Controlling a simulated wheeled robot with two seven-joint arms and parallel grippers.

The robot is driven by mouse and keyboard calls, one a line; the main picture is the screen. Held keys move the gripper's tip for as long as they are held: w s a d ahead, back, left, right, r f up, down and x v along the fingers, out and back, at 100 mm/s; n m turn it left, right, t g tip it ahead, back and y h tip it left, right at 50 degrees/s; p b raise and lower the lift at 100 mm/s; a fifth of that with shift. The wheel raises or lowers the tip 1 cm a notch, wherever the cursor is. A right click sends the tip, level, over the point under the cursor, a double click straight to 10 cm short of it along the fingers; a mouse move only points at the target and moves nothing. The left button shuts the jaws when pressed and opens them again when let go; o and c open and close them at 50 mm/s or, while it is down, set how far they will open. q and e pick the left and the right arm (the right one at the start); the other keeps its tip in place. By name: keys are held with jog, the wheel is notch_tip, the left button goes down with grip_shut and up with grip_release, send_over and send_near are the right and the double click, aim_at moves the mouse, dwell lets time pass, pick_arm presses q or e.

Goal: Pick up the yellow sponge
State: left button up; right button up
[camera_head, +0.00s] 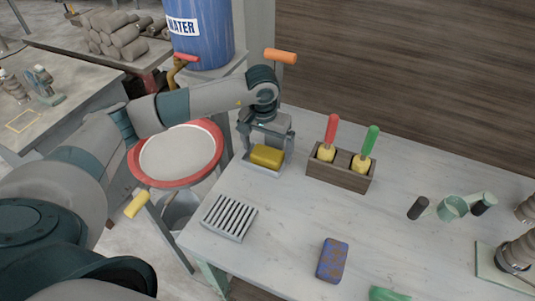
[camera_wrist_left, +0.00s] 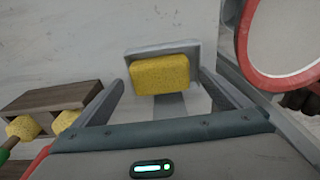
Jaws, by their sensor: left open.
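The yellow sponge (camera_head: 267,156) sits in a shallow grey tray (camera_head: 258,169) at the far left end of the pale table. In the left wrist view the sponge (camera_wrist_left: 160,75) lies between my fingers, near their tips, with the tray's rim (camera_wrist_left: 160,49) behind it. My left gripper (camera_head: 266,148) is open, pointing down over the tray, with a finger on each side of the sponge. I cannot tell whether the fingers touch it. My right gripper is in neither view.
A wooden holder (camera_head: 338,175) with red- and green-handled tools stands just right of the tray. A slatted grey rack (camera_head: 230,217) and a blue-brown block (camera_head: 332,260) lie nearer. A red-rimmed round basin (camera_head: 134,162) is left of the table. The table's middle is clear.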

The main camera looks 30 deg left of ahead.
pick_arm(q)
jog(key=shift+f, duration=0.25)
jog(key=c, duration=1.1)
jog(key=shift+r, duration=0.2)
